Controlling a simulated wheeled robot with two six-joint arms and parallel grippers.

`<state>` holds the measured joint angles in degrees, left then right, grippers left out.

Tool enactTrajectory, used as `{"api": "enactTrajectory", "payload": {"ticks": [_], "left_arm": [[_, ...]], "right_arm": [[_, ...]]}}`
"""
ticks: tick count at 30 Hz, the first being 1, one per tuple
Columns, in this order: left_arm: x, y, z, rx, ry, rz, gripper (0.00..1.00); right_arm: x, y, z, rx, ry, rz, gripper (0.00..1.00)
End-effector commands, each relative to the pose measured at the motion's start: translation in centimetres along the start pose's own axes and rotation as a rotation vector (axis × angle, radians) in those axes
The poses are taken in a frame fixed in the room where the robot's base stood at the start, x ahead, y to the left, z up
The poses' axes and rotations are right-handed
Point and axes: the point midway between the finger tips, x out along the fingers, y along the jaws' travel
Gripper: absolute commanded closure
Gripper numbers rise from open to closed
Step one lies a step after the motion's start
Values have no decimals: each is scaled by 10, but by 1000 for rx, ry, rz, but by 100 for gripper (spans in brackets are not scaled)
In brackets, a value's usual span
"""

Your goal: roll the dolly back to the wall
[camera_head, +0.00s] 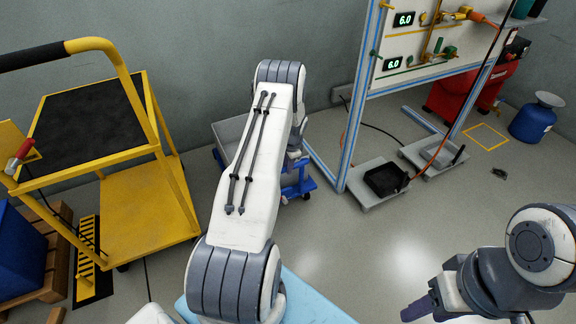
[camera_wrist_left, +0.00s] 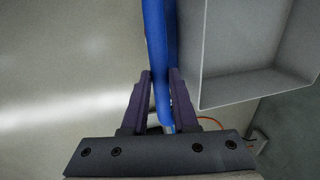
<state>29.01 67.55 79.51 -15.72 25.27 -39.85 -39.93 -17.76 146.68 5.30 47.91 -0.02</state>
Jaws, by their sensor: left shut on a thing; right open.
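The blue dolly (camera_head: 299,187) stands on the floor near the back wall, mostly hidden behind my left arm. A grey open bin (camera_head: 228,132) sits on it and also shows in the left wrist view (camera_wrist_left: 247,89). In that view my left gripper (camera_wrist_left: 161,76) has a finger on each side of a blue bar (camera_wrist_left: 156,35) beside the bin and is shut on it. In the head view the left fingers are hidden by the arm. My right gripper (camera_head: 418,309) is low at the bottom right, open, away from the dolly; its fingers are only partly visible.
A yellow cart (camera_head: 150,200) with a black top stands left of the dolly. A blue-framed test rig (camera_head: 356,110) stands to its right, with grey floor plates (camera_head: 375,185) at its foot. A red machine (camera_head: 468,95) and blue container (camera_head: 533,120) are farther right.

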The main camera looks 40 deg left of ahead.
Motion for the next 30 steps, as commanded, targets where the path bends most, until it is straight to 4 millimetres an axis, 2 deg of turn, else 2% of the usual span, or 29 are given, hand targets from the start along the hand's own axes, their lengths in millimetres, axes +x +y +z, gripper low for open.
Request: {"api": "enactTrajectory", "payload": {"ticks": [1,2,3,14,17,24,30], "left_arm": [[-1,-9,0,-2,11,-19,61],[-1,-9,0,-2,10,-18,50],[-1,-8,0,-2,10,-17,43],[-7,-5,-2,0,8,-12,43],[-21,-5,-2,0,8,-12,43],[-70,-6,-1,-2,9,-14,43],[-98,-6,0,-2,9,-14,43]], "right_arm": [[1,0,0,0,0,0,50],[1,0,0,0,0,0,50],[1,0,0,0,0,0,50],[-2,0,0,0,0,0,50],[-8,-1,0,0,0,0,50],[-24,-2,-1,0,0,0,50],[-32,-2,-2,0,0,0,50]]}}
